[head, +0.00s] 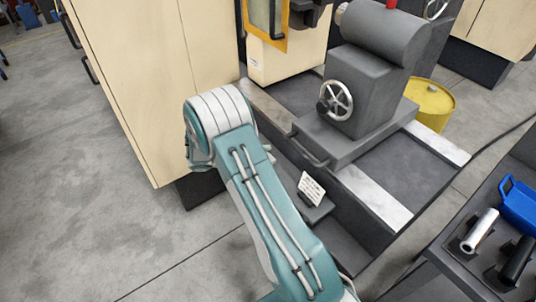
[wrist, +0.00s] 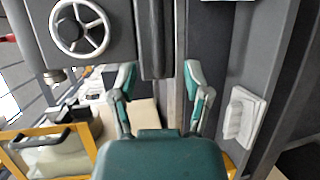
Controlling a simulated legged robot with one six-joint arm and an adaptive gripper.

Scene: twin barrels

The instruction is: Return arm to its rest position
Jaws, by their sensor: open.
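My gripper (wrist: 158,80) shows in the wrist view with its two teal and grey fingers spread apart and nothing between them. My teal and white arm reaches up from the bottom of the head view and bends at its white-capped joint. The gripper is hidden from the head view. In the wrist view, the grey machine with a spoked handwheel (wrist: 80,27) is at upper left, beyond the fingers.
A yellow barrel (head: 432,103) stands beyond the machine. A dark cart (head: 450,258) with a blue bin (head: 519,205) is at right. Open floor lies left.

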